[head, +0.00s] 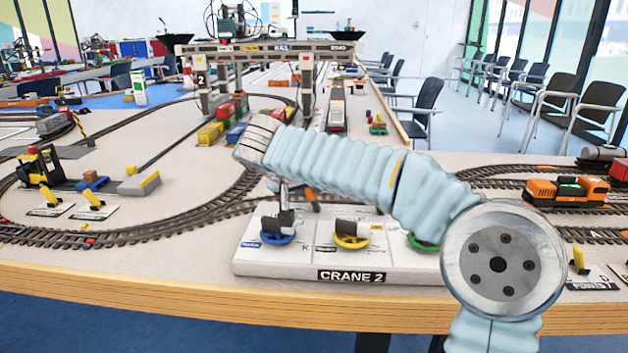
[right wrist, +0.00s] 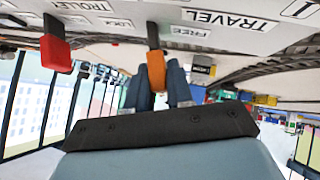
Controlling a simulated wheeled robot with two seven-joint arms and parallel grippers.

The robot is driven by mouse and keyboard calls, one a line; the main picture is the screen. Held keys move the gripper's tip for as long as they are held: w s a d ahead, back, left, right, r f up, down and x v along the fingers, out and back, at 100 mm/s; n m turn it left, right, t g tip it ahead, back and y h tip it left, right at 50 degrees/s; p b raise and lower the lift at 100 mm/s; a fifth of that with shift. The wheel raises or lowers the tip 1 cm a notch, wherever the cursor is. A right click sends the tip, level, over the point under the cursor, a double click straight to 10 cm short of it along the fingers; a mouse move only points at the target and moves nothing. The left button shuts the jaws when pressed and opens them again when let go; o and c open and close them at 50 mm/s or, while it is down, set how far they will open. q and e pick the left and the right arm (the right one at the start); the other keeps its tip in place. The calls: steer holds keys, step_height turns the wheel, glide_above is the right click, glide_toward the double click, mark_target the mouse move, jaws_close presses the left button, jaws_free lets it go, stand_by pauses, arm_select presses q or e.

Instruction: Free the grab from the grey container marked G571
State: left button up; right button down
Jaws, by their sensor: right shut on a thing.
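The Crane 2 control panel (head: 300,262) stands at the table's front edge, with a blue wheel (head: 277,236), a yellow wheel (head: 352,241) and a green wheel (head: 421,243). My right arm reaches across above it. In the right wrist view my right gripper (right wrist: 158,90) is shut on an orange lever (right wrist: 156,70) beside the TRAVEL and FREE labels. A red lever (right wrist: 55,53) stands apart from it, near the TROLLEY label. The gantry crane (head: 265,50) marked 2 spans the tracks behind. I cannot make out the grab or a G571 marking. My left gripper is out of view.
An orange locomotive (head: 567,190) is on the right track. A yellow and black forklift (head: 38,166) stands at left. Small yellow levers (head: 92,199) stand on the left of the table.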

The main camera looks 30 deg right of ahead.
steer(key=shift+w+a+f+h, duration=0.1)
steer(key=shift+w+a+h, duration=0.05)
steer(key=shift+a+h, duration=0.15)
stand_by(0.4)
steer(key=c, duration=1.1)
jaws_free()
steer(key=p+v, duration=0.1)
steer(key=v, duration=1.2)
steer(key=shift+a+r, duration=0.2)
steer(key=shift+a, duration=0.15)
